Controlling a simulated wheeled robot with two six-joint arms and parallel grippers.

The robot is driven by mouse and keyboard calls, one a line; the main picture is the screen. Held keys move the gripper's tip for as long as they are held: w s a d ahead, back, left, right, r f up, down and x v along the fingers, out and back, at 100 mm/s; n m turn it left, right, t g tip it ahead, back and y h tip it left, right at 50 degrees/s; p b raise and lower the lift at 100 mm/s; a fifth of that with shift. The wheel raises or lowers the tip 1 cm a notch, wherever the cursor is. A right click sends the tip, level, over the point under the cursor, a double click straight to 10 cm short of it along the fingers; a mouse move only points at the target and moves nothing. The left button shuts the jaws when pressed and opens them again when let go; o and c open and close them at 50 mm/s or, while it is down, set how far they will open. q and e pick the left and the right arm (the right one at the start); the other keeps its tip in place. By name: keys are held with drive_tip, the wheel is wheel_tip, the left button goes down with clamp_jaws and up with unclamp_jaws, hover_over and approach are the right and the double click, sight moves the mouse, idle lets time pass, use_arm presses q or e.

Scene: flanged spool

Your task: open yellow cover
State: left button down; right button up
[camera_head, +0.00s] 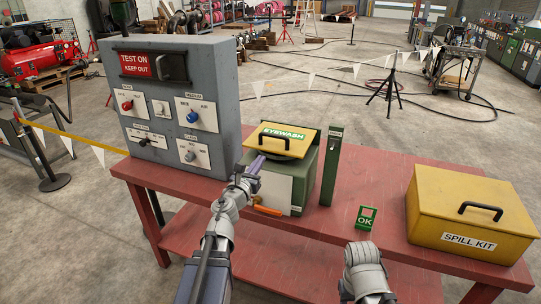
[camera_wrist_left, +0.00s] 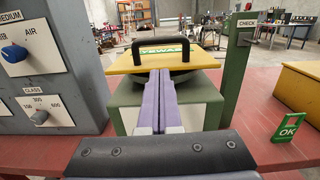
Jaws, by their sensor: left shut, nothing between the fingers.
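The yellow cover (camera_head: 264,143), labelled EYEWASH, lies about level on top of a green box (camera_head: 305,181). In the left wrist view the yellow cover (camera_wrist_left: 124,65) has a black handle (camera_wrist_left: 160,44) on its top, and a dark rounded shape shows under its front edge. My left gripper (camera_head: 259,160) is shut and empty, its purple fingers at the cover's front edge, below the handle. In the left wrist view the fingertips (camera_wrist_left: 160,74) overlap that edge; I cannot tell whether they touch. My right arm shows at the bottom, but its gripper is not in view.
A grey control panel (camera_head: 205,75) stands left of the green box. A green CHECK post (camera_head: 331,170) stands close on its right. A green OK sign (camera_head: 366,217) and a yellow spill kit box (camera_head: 470,213) are farther right on the red table (camera_head: 385,175). An orange piece (camera_head: 267,210) lies in front.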

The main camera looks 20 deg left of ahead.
use_arm(q)
drive_tip(key=shift+s, duration=0.1)
drive_tip(key=w, duration=1)
drive_tip(key=shift+d+r+p, duration=0.15)
drive_tip(key=shift+r+p, duration=0.1)
drive_tip(key=shift+p, duration=0.05)
